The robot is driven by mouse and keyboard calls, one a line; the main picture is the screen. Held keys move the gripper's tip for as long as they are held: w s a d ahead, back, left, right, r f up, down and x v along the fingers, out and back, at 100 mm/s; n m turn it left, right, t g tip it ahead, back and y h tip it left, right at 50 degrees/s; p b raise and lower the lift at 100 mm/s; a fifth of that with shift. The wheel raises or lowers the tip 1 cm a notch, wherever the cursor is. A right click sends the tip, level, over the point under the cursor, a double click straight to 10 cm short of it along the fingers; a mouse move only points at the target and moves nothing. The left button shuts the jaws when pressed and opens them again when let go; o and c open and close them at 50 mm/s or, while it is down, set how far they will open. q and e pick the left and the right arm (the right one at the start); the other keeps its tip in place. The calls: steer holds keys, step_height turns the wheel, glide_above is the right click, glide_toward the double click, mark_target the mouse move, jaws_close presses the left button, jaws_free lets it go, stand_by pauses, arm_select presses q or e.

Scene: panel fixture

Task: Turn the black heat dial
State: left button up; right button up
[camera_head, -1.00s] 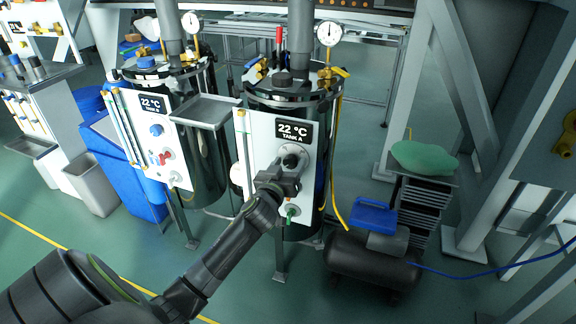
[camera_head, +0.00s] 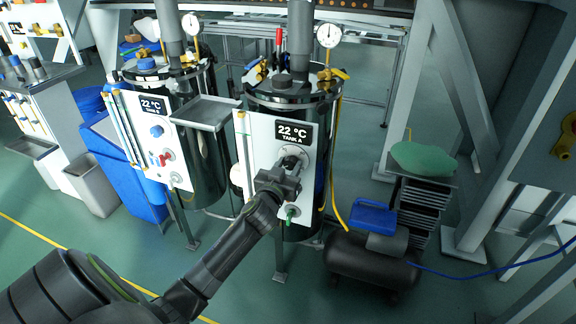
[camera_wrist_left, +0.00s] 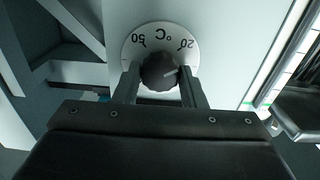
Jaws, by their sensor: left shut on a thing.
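The black heat dial (camera_wrist_left: 160,72) sits on a round white scale plate (camera_wrist_left: 150,40) marked 50, °C and 20, seen upside down in the left wrist view. A pale pointer line on the dial slants toward the 20 side. My left gripper (camera_wrist_left: 158,84) has one finger on each side of the dial and is shut on it. In the head view my left gripper (camera_head: 289,165) reaches the white panel (camera_head: 262,150) of Tank A, just below its display (camera_head: 294,134) reading 22 °C, and hides most of the dial. My right gripper is not in view.
A green valve (camera_head: 291,211) is on the panel below my gripper. Tank B (camera_head: 205,150) stands to the left with a metal tray (camera_head: 206,111) between the tanks. A black compressor (camera_head: 372,262) and a yellow hose (camera_head: 337,205) are to the right.

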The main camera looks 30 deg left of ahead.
arm_select(q)
steer(key=m, duration=0.2)
steer(key=shift+m+p, duration=0.35)
steer(key=shift+m, duration=0.55)
steer(key=shift+m+p, duration=0.4)
steer(key=shift+m, duration=0.5)
steer(key=m, duration=0.2)
steer(key=shift+m+p, duration=0.4)
steer(key=m+p, duration=0.1)
steer(key=m, duration=0.2)
steer(key=shift+d, duration=0.1)
steer(key=shift+f+m+p, duration=0.15)
steer(key=shift+m+p, duration=0.25)
steer(key=shift+m, duration=1.6)
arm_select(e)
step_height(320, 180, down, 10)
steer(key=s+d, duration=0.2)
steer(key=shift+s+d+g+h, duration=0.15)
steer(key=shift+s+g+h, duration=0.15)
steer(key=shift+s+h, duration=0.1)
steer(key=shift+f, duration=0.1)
arm_select(q)
steer(key=o, duration=1)
